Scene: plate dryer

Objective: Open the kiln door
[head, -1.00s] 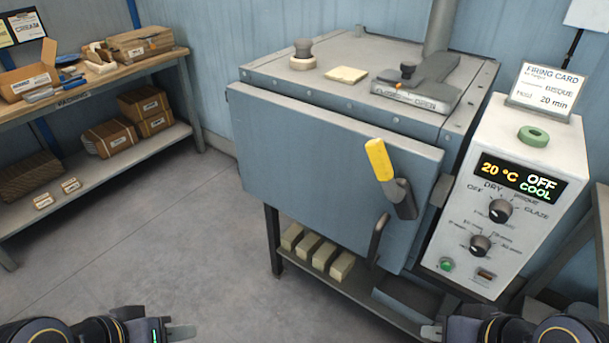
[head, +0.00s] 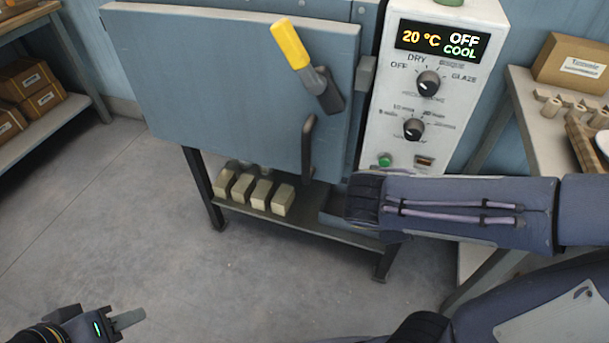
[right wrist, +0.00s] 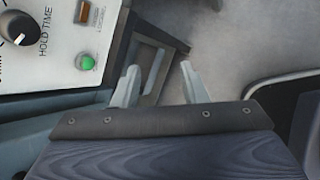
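The blue-grey kiln door (head: 215,90) looks shut in the head view. A lever with a yellow grip (head: 291,43) slants up and left on its right side. A dark upright pull handle (head: 308,148) is below the lever. My left gripper (head: 130,319) is low at the left, empty and far from the door; its finger gap cannot be made out. My right arm reaches in from the right below the control box, its gripper not visible in the head view. In the right wrist view my right gripper (right wrist: 160,85) is open, with nothing between its fingers.
The control box (head: 432,90) reads 20 °C, OFF, COOL; its green button (right wrist: 85,62) also shows in the right wrist view. Several pale bricks (head: 262,194) lie on the shelf under the kiln. A side table (head: 535,120) stands right. Floor at the left is clear.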

